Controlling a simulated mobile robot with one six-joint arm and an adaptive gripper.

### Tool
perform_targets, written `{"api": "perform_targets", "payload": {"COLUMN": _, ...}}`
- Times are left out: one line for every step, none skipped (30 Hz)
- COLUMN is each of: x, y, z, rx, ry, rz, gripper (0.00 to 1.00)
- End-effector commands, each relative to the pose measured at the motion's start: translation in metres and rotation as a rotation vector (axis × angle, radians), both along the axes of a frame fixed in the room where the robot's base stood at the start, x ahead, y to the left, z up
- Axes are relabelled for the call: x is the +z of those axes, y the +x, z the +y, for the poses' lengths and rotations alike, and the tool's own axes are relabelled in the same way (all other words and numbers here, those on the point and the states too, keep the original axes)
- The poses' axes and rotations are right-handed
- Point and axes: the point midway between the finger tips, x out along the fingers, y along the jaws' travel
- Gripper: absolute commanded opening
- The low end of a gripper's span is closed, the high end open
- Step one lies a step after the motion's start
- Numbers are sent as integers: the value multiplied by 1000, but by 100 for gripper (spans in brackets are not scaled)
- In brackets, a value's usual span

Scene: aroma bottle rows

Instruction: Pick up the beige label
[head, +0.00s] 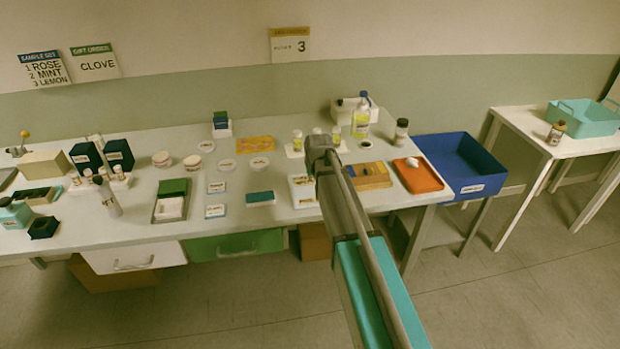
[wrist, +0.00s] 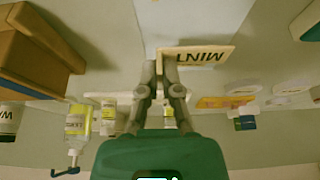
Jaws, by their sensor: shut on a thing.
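The beige label (wrist: 207,56) is a flat plate with dark lettering that reads MINT, upside down in the wrist view. My gripper (wrist: 165,75) is shut on its left end, and most of the label sticks out to the right of the fingers. In the head view my gripper (head: 317,160) is over the right half of the long table, and my own arm partly hides it. I cannot clearly make out the held label in the head view.
An orange tray (head: 428,182) and a wooden box (head: 373,182) are right of my gripper. A pump bottle (head: 361,122) and small bottles stand behind. White discs, label plates and a green-lidded box (head: 172,188) are to the left. A blue bin (head: 460,160) stands beyond the table's right end.

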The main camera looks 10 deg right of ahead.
Motion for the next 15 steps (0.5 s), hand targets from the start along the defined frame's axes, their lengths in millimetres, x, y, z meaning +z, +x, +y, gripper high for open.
{"api": "perform_targets", "payload": {"x": 11, "y": -3, "z": -3, "rx": -1, "ry": 0, "rz": 0, "gripper": 0}}
{"api": "perform_targets", "payload": {"x": 14, "y": -4, "z": -6, "rx": -2, "ry": 1, "rz": 0, "gripper": 0}}
{"api": "perform_targets", "payload": {"x": 19, "y": -6, "z": -9, "rx": -2, "ry": 1, "rz": 0, "gripper": 0}}
{"api": "perform_targets", "payload": {"x": 22, "y": -8, "z": -12, "rx": -2, "ry": 1, "rz": 0, "gripper": 0}}
{"api": "perform_targets", "payload": {"x": 26, "y": -9, "z": -14, "rx": -2, "ry": 1, "rz": 0, "gripper": 0}}
{"api": "perform_targets", "payload": {"x": 31, "y": -11, "z": -18, "rx": -2, "ry": 1, "rz": 0, "gripper": 0}}
{"api": "perform_targets", "payload": {"x": 34, "y": -13, "z": -20, "rx": -1, "ry": 0, "rz": 0, "gripper": 0}}
{"api": "perform_targets", "payload": {"x": 38, "y": -14, "z": -22, "rx": -1, "ry": 0, "rz": 0, "gripper": 0}}
{"api": "perform_targets", "payload": {"x": 43, "y": -16, "z": -25, "rx": -2, "ry": 1, "rz": 0, "gripper": 0}}
{"api": "perform_targets", "payload": {"x": 46, "y": -18, "z": -28, "rx": -2, "ry": 1, "rz": 0, "gripper": 0}}
{"api": "perform_targets", "payload": {"x": 50, "y": -19, "z": -31, "rx": -2, "ry": 1, "rz": 0, "gripper": 0}}
{"api": "perform_targets", "payload": {"x": 54, "y": -21, "z": -34, "rx": -1, "ry": -1, "rz": 0, "gripper": 0}}
{"api": "perform_targets", "payload": {"x": 58, "y": -23, "z": -37, "rx": -1, "ry": -1, "rz": 0, "gripper": 0}}
{"api": "perform_targets", "payload": {"x": 61, "y": -24, "z": -39, "rx": -1, "ry": -1, "rz": 0, "gripper": 0}}
{"api": "perform_targets", "payload": {"x": 66, "y": -26, "z": -42, "rx": -1, "ry": -1, "rz": 0, "gripper": 0}}
